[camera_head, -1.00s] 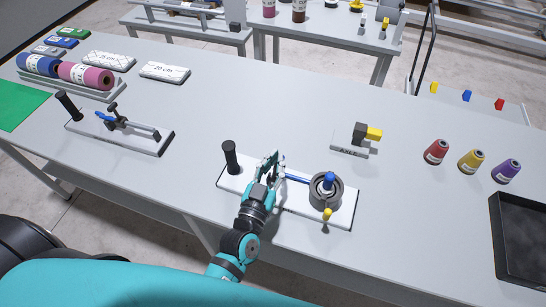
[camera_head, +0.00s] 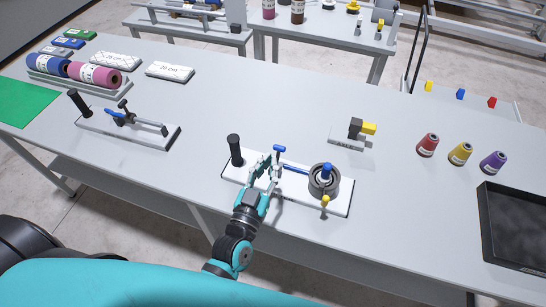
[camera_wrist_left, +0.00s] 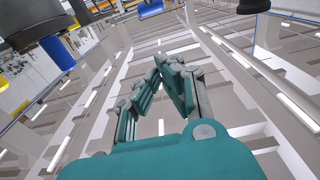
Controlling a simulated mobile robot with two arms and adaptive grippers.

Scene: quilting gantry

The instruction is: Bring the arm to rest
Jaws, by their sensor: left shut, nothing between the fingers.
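My left arm reaches in from the lower left in the head view. Its gripper (camera_head: 263,172) is over the front white fixture board (camera_head: 236,184), close to a blue-topped upright post (camera_head: 279,150); I cannot tell whether they touch. In the left wrist view its fingers (camera_wrist_left: 168,65) come together at the tips with nothing between them. The board also carries a black post (camera_head: 236,150) and a dark round pot (camera_head: 324,181) with a blue knob. My right gripper is in neither view.
A second fixture board (camera_head: 128,133) stands to the left. Fabric rolls (camera_head: 95,74) lie behind it. A scale (camera_head: 348,137), thread cones (camera_head: 460,153) and a black tray (camera_head: 515,225) are to the right. The middle of the grey table (camera_head: 230,95) is clear.

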